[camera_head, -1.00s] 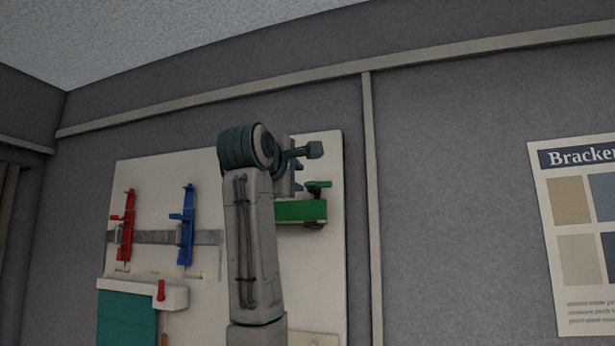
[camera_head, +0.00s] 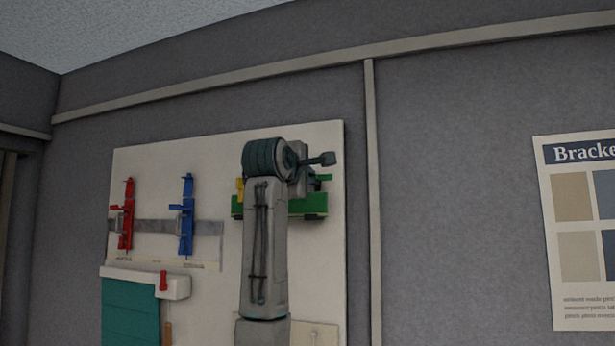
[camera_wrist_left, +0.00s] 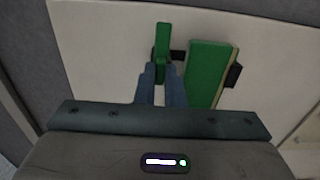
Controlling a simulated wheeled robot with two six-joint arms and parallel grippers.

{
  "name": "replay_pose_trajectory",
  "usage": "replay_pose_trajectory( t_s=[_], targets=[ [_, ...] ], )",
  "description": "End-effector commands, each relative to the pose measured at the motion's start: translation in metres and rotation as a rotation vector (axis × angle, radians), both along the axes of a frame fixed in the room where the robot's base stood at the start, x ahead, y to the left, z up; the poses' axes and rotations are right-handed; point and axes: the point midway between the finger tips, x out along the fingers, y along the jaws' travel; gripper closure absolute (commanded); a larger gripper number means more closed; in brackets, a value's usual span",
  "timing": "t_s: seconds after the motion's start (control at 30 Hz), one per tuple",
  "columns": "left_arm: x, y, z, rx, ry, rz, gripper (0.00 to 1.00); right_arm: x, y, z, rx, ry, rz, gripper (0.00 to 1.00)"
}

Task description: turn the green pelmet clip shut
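The green pelmet clip (camera_wrist_left: 162,45) shows in the left wrist view as an upright green lever beside the green pelmet board (camera_wrist_left: 207,68). In the head view the green board (camera_head: 306,206) is partly behind my arm, and a bit of the clip (camera_head: 323,178) shows above it. My left gripper (camera_wrist_left: 160,80) has its two fingers on either side of the clip's lower part. I cannot tell whether they press on it. In the head view the left gripper (camera_head: 306,172) is in front of the board, its fingertips mostly hidden. My right gripper is out of view.
A red clip (camera_head: 127,215) and a blue clip (camera_head: 187,217) sit on a grey strip to the left. Below are a white holder (camera_head: 150,282) with a red lever and teal cloth (camera_head: 130,310). A yellow piece (camera_head: 239,187) shows beside my arm.

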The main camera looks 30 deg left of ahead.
Motion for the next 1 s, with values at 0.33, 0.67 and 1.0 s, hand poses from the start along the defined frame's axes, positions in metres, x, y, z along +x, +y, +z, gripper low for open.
replay_pose_trajectory(
  t_s=[0.33, 0.67, 1.0],
  targets=[
    [0.000, 0.000, -0.001, 0.023, 0.008, 0.000, 1.00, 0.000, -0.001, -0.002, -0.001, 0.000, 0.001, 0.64],
    [0.000, 0.000, -0.004, 0.203, 0.051, -0.001, 1.00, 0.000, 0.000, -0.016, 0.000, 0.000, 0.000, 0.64],
    [0.000, 0.001, -0.006, 0.512, 0.126, -0.001, 1.00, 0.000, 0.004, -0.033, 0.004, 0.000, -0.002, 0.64]
  ],
)
